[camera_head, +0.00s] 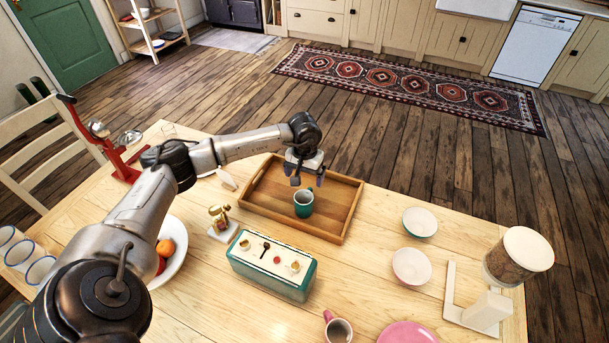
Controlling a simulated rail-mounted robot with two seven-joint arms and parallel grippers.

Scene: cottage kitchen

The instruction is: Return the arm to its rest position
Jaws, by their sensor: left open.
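My left arm reaches in from the left across the table. Its gripper (306,181) is open and points down above the wooden tray (345,233). A green mug (303,204) stands upright in the tray, just below the gripper's fingers. I see a small gap between fingers and mug, and nothing is held. My right gripper is not in view.
A green and white box-shaped appliance (272,275) stands in front of the tray. Two bowls (420,222) (411,266), a lidded jar (517,257) and a white bracket-like stand (481,307) are at right. A fruit plate (176,262) and red stand (117,165) are at left.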

